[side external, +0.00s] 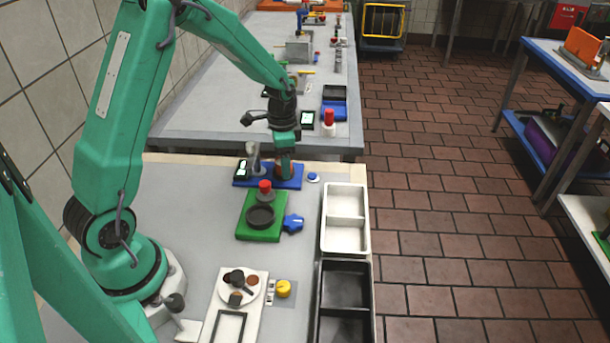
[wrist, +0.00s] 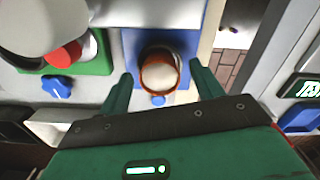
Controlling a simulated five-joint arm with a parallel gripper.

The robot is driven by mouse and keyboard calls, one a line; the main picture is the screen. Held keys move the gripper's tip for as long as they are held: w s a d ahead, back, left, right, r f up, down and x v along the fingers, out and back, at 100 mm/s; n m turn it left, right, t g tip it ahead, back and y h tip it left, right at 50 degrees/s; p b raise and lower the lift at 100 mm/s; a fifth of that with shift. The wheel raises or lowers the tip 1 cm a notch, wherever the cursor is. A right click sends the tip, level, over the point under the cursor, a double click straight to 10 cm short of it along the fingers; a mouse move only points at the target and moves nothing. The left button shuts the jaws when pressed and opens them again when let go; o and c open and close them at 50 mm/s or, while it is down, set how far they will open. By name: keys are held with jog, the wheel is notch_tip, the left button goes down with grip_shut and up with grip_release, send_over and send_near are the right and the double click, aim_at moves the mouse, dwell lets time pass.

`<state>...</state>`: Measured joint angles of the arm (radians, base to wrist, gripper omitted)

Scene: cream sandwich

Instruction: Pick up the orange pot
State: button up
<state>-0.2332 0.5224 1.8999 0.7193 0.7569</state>
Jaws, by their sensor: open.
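The orange pot (wrist: 144,58), a round orange-brown vessel with a pale top, stands on a blue mat (wrist: 184,95) in the wrist view. My gripper (wrist: 160,70) is open there, with one green finger on each side of the pot and a gap to both. In the side external view, my gripper (side external: 285,165) is low over the blue mat (side external: 294,183) at the far end of the table. The pot there is mostly hidden by the fingers. Whether the fingers are level with its wall is unclear.
A grey metal item (side external: 254,160) stands on the mat just left of my gripper. Nearer are a green board (side external: 250,232) with a dark round pan (side external: 261,216), and a blue knob (side external: 293,223). A white tray (side external: 362,225) and black tray (side external: 366,290) line the right edge.

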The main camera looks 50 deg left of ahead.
jog(key=c, duration=1.1)
jog(key=shift+r, duration=0.15)
jog(key=shift+r, duration=0.55)
jog(key=r, duration=0.3)
jog(key=shift+d+r, duration=0.1)
jog(key=shift+d, duration=0.2)
jog(key=s+d+r, duration=0.1)
jog(key=d+r, duration=0.1)
jog(key=d, duration=0.1)
jog(key=s+d+r, duration=0.1)
jog(key=d+r, duration=0.1)
jog(key=d, duration=0.2)
jog(key=s+d+r, duration=0.1)
jog(key=d+r, duration=0.1)
jog(key=d, duration=0.1)
jog(key=shift+s+d+r, duration=0.25)
jog(key=shift+s+d, duration=0.05)
